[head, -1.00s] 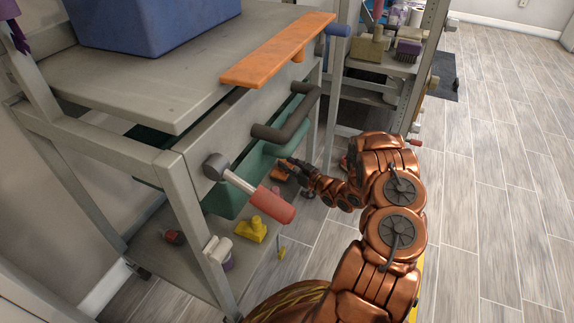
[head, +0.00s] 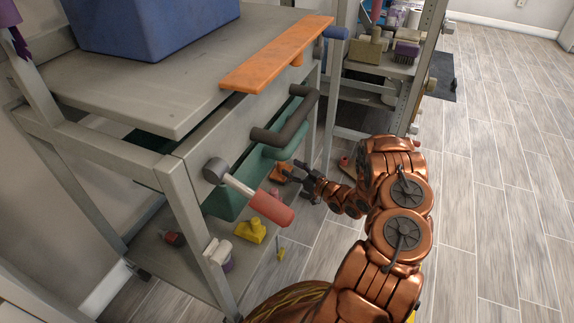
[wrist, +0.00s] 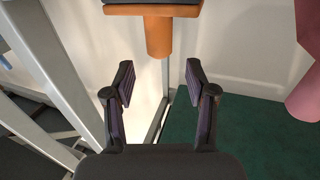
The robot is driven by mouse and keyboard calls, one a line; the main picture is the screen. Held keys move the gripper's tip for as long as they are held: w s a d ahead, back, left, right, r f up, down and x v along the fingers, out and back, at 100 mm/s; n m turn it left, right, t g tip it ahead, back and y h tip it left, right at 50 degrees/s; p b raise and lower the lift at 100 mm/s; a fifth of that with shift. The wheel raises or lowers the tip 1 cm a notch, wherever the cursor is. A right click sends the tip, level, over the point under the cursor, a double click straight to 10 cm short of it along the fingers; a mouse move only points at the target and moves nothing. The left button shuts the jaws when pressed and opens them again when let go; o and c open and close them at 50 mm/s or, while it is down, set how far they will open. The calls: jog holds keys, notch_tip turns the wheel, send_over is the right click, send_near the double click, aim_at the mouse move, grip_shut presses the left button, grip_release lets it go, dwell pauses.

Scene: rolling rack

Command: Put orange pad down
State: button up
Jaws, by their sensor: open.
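The orange pad (head: 280,174) is low at the rack, below the green bin. In the wrist view it is an orange plate with a round handle (wrist: 158,36), cut by the top edge, with a dark layer above the plate. The handle points toward my gripper (wrist: 160,75). My gripper is open and empty, its fingertips apart from the handle. In the head view my gripper (head: 297,170) is just right of the pad, small and partly hidden by my arm. What the pad rests on is hard to make out.
A long orange board (head: 275,57) lies on the top edge. A yellow item (head: 250,231) sits on the lower shelf. Floor at right is clear.

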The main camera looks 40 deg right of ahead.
jog(key=p+v, duration=0.1)
jog(key=v, duration=0.7)
jog(key=shift+s+p, duration=0.3)
jog(key=shift+p, duration=0.05)
